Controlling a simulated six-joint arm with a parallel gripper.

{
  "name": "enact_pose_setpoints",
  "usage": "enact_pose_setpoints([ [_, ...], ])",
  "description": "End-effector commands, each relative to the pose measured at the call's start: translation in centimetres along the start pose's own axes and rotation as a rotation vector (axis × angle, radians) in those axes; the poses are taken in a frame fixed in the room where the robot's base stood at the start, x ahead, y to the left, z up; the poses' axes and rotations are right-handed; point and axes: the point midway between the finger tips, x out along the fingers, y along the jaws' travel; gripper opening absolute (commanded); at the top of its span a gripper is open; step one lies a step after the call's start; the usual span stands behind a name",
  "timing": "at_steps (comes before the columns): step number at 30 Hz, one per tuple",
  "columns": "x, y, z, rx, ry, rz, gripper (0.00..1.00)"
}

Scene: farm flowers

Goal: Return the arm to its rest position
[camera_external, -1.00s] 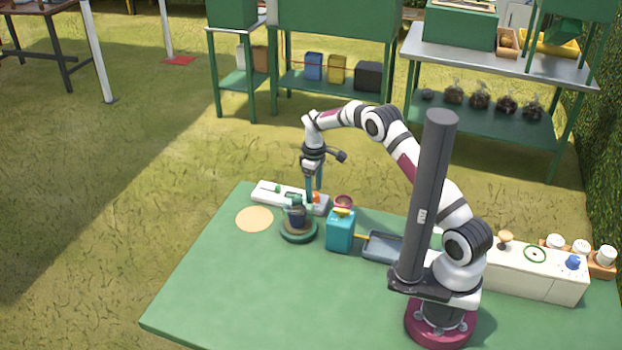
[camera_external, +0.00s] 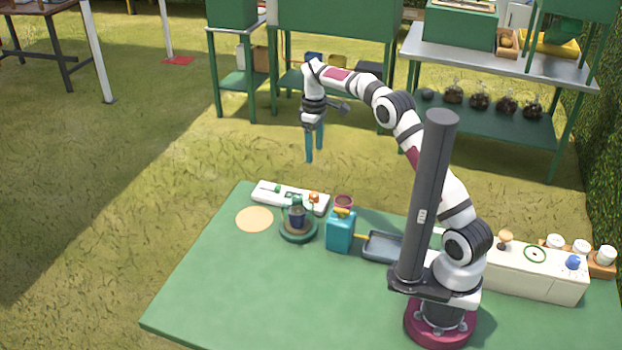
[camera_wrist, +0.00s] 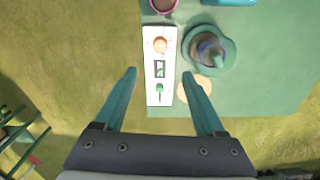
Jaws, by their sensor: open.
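My gripper (camera_external: 315,150) is open and empty, raised well above the far edge of the green table (camera_external: 225,290). Its two teal fingers point down, and they also show spread apart in the wrist view (camera_wrist: 162,90). My arm is lifted and bent, reaching toward the left over the table. Below the gripper, a white panel (camera_external: 262,196) with small green and orange parts lies along the table's far edge; it also shows in the wrist view (camera_wrist: 153,90). A dark pot (camera_external: 297,222) stands on a round green base (camera_external: 298,238) in front of the panel.
A teal box (camera_external: 340,236) with a yellow top, a reddish pot (camera_external: 343,203) and a grey tray (camera_external: 383,249) stand right of the round base. A tan disc (camera_external: 254,219) lies to its left. A white unit (camera_external: 520,276) stands at the right. The table's front left is clear.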

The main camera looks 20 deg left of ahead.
Motion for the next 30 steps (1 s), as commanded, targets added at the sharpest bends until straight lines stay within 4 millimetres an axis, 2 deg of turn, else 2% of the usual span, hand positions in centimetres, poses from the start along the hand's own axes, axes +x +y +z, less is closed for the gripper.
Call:
enact_pose_setpoints([
  [3, -0.4, 0.5, 0.7, 0.028, 0.002, -0.002, 0.72],
  [5, -1.7, 1.6, 2.9, 0.112, 0.006, -0.007, 0.72],
  [8, -5.1, 3.8, 10.9, 0.404, 0.017, -0.028, 0.72],
  [9, -6.4, 4.0, 15.0, 0.557, 0.022, -0.041, 0.72],
  [10, -7.2, 3.8, 18.2, 0.675, 0.026, -0.049, 0.72],
  [11, -7.8, 3.2, 21.4, 0.796, 0.031, -0.061, 0.72],
  [12, -8.2, 1.9, 25.4, 0.96, 0.036, -0.074, 0.72],
  [14, -8.2, -1.1, 30.7, 1.204, 0.046, -0.096, 0.72],
  [15, -7.7, -3.3, 33.6, 1.359, 0.051, -0.11, 0.72],
  [18, -5.6, -8.8, 38.1, 1.683, 0.064, -0.143, 0.72],
  [21, -3.6, -12.3, 39.9, 1.88, 0.07, -0.166, 0.72],
  [23, -2.9, -13.4, 40.3, 1.939, 0.071, -0.173, 0.72],
  [30, -2.5, -13.9, 40.4, 1.966, 0.069, -0.177, 0.72],
])
